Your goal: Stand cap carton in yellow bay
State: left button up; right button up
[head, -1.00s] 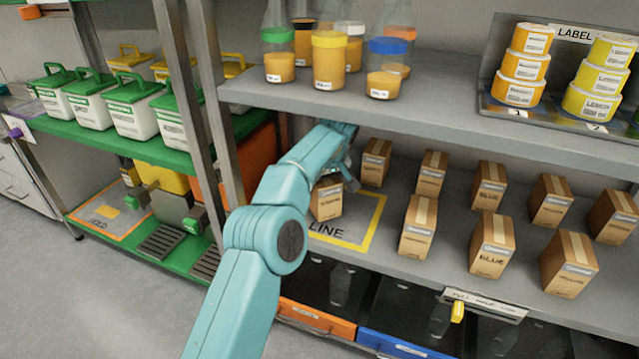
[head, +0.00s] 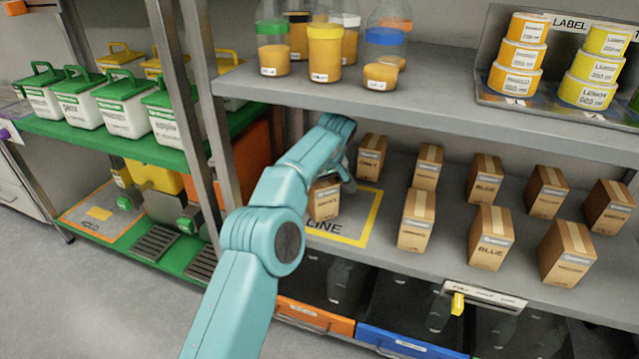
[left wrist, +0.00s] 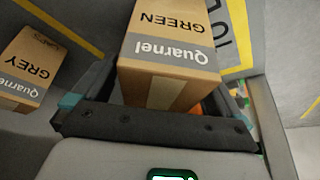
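The carton marked GREEN (head: 323,203) is brown and upright at the yellow-outlined LINE bay (head: 350,237) on the middle shelf. The arm partly covers it, and I cannot tell whether its base touches the shelf. My left gripper (head: 342,165) is at its top. In the left wrist view the GREEN carton (left wrist: 170,50) lies between the gripper's dark fingers (left wrist: 172,85), which meet its two sides. Part of the bay's yellow line and lettering (left wrist: 222,35) shows beside it. My right gripper is not in view.
A GREY carton (left wrist: 25,70) stands close by, outside the yellow line. Several more cartons (head: 490,235) stand in rows to the right. The upper shelf (head: 430,95) with jars (head: 325,55) hangs above my gripper. A metal post (head: 205,120) is to the left.

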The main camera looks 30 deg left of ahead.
aim_at(327, 186)
pick_arm(q)
jog(key=shift+r, duration=0.25)
jog(key=shift+d+r+p, duration=0.1)
jog(key=shift+r+p, duration=0.4)
jog(key=s+d+b, duration=0.2)
jog(key=d, duration=0.1)
jog(key=shift+f+b, duration=0.2)
jog(key=shift+b, duration=0.15)
jog(key=s+d, duration=0.4)
jog(key=d, duration=0.3)
jog(key=shift+s+d+r, duration=0.15)
jog(key=shift+s, duration=0.1)
